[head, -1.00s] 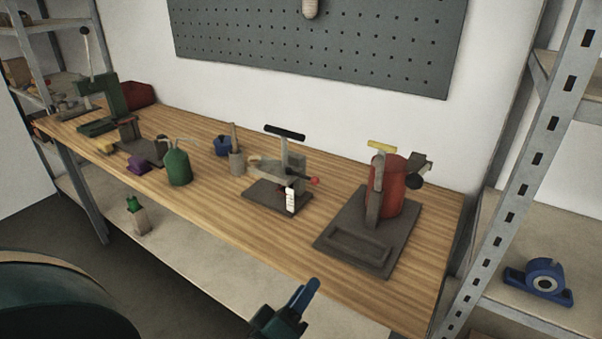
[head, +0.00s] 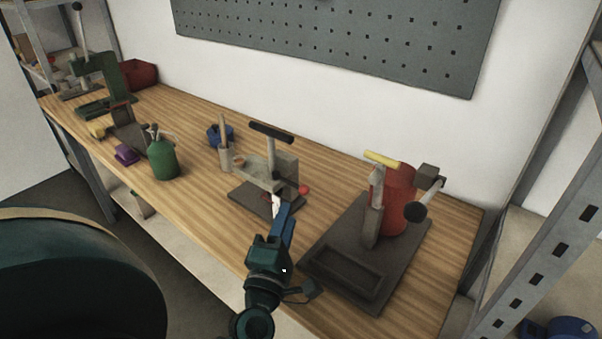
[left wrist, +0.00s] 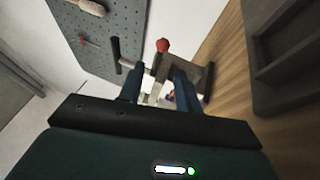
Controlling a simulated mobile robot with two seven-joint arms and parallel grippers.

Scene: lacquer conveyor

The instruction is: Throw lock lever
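The middle fixture (head: 283,168) on the bench is a grey block on a dark base plate, with a black bar handle (head: 271,132) on top. A red ball knob (head: 303,189) sticks out at its right side, and a white tag hangs at its front. My left gripper (head: 287,212), with blue fingers, is just in front of the fixture and hides part of the tag and base. In the left wrist view the gripper (left wrist: 158,76) is open, its fingers apart with nothing held. The red knob (left wrist: 162,46) shows beyond the fingertips, roughly between them. My right gripper is not in view.
To the right stands a red cylinder press (head: 396,200) with a yellow handle on a dark base (head: 345,265). A green bottle (head: 163,160), a blue cup (head: 214,138) and a green press (head: 108,85) are to the left. A pegboard (head: 350,40) hangs behind.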

